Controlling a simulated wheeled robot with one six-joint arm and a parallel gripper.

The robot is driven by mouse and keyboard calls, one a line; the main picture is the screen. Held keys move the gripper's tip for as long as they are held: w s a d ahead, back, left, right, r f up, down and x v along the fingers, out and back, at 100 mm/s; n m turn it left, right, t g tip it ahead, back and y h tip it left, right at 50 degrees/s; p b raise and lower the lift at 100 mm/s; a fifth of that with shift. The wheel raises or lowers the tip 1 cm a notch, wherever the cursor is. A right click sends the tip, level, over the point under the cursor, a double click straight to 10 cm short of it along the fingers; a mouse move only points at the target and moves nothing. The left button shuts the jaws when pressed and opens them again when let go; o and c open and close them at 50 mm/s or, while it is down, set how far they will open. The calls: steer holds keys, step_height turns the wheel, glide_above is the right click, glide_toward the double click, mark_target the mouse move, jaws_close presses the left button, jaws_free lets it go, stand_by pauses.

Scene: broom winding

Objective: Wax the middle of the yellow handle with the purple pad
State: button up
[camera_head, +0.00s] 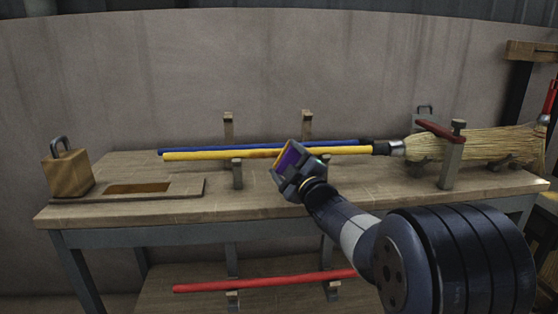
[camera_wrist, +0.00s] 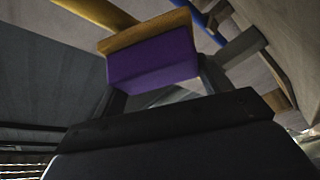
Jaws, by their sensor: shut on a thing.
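The yellow handle (camera_head: 210,155) of a broom lies level across supports on the workbench. Its middle has a darker, orange-brown stretch (camera_head: 262,154). My gripper (camera_head: 297,171) is in front of the handle, right of that stretch, and hides part of it. It is shut on the purple pad (camera_head: 289,158), which has a wooden backing. In the wrist view the purple pad (camera_wrist: 152,60) sits between the fingers, its wooden backing (camera_wrist: 150,30) on the far side. The yellow handle (camera_wrist: 97,12) passes close beyond the backing; I cannot tell whether they touch.
A blue handle (camera_head: 190,150) lies just behind the yellow one. The straw bristles (camera_head: 500,143) are at the right, beside a clamp with a red lever (camera_head: 438,131). A wooden block (camera_head: 68,173) stands at the left. A red handle (camera_head: 250,281) lies below.

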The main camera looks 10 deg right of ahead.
steer(key=d+p, duration=0.1)
steer(key=d, duration=0.3)
steer(key=shift+d, duration=0.3)
stand_by(0.3)
steer(key=s+b, duration=0.1)
steer(key=s, duration=0.5)
steer(key=shift+s+r, duration=0.1)
stand_by(0.4)
steer(key=shift+s+d+b, duration=0.1)
steer(key=shift+s+b, duration=0.35)
steer(key=shift+s, duration=0.95)
